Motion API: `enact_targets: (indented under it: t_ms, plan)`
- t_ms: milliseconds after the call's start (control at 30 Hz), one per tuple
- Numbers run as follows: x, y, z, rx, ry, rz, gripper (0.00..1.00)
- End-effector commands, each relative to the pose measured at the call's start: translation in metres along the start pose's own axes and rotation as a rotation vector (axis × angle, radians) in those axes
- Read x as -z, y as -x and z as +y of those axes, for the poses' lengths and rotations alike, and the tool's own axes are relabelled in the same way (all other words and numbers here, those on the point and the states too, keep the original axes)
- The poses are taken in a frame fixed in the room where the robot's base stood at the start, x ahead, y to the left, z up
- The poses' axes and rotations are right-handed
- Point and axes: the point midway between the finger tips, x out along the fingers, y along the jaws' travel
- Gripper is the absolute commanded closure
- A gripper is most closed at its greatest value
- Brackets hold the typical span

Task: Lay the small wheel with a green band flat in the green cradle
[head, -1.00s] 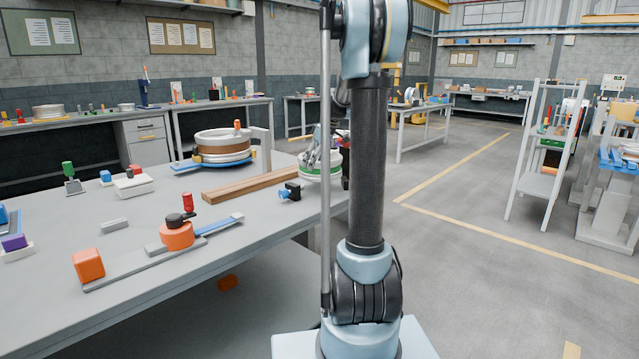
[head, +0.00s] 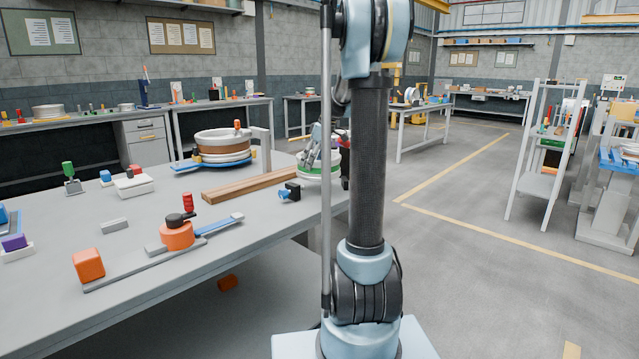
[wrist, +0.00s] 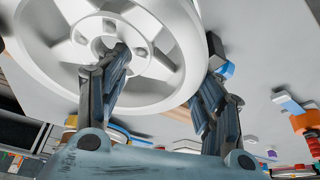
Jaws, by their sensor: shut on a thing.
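The small wheel with a green band (head: 331,168) shows in the head view at the right end of the workbench, partly behind my arm's thin rod. My gripper (head: 315,146) is at the wheel's upper side, shut on its rim. In the wrist view the pale, spoked wheel (wrist: 40,50) fills the upper left. One finger of my gripper (wrist: 166,66) reaches in among the spokes near the hub, and the other lies outside the rim. I cannot make out the green cradle in either view, nor tell whether the wheel touches anything beneath it.
A larger wheel with a brown band (head: 222,146) stands on a blue cradle (head: 190,166). A wooden beam (head: 250,184) and a small blue-and-black device (head: 289,192) lie near the held wheel. An orange clamp fixture (head: 177,236) stands further forward on the workbench (head: 135,255).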

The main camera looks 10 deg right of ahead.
Motion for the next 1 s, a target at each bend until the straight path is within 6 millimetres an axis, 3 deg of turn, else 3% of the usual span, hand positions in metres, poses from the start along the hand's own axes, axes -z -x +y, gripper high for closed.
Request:
enact_targets:
  t_ms: [1000]
  plan:
    - [0.009,-0.004,-0.028,0.0,0.0,0.0,1.0]
